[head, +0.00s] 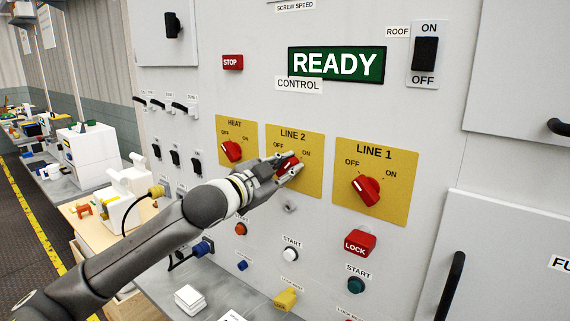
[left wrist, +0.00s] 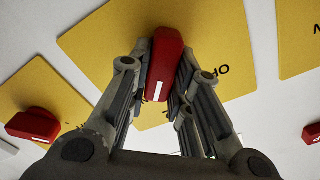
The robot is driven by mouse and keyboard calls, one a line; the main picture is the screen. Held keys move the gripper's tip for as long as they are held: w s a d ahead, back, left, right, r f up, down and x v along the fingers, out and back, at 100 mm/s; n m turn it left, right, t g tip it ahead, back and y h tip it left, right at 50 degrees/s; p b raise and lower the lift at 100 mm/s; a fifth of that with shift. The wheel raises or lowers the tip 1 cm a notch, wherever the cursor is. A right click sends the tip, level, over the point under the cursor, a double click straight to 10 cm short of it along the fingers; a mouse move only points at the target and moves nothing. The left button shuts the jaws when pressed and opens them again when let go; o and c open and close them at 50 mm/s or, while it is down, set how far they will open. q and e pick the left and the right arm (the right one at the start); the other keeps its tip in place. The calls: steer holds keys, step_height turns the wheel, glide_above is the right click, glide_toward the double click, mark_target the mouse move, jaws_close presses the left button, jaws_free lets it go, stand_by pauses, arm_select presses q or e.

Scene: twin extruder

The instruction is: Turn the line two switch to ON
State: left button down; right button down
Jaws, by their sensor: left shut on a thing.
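The line two switch is a red rotary knob (head: 289,163) on a yellow plate (head: 311,185) marked LINE 2, OFF at upper left and ON at upper right. My left gripper (head: 291,166) reaches it from the lower left. In the left wrist view the red knob (left wrist: 164,62) stands between the fingers of my left gripper (left wrist: 162,75), one finger against each side. The gripper is shut on it. A white mark shows on the knob's near end. The fingers partly hide the knob in the head view, and I cannot tell its exact setting there. My right gripper is out of view.
The LINE 1 knob (head: 365,190) is to the right, pointing toward OFF. The HEAT knob (head: 232,150) is to the left. A red LOCK button (head: 360,243) and START buttons sit below. A green READY sign (head: 337,64) is above. A grey counter (head: 225,290) runs below the panel.

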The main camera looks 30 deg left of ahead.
arm_select(q)
steer(key=shift+m, duration=0.7)
steer(key=c, duration=1.3)
jaws_free()
steer(key=shift+s+a+f, duration=0.1)
steer(key=shift+s+f, duration=0.05)
steer(key=shift+s, duration=0.6)
steer(key=shift+s+a, duration=0.2)
steer(key=shift+s, duration=2.45)
steer(key=shift+s+a, duration=0.15)
steer(key=shift+s, duration=2.45)
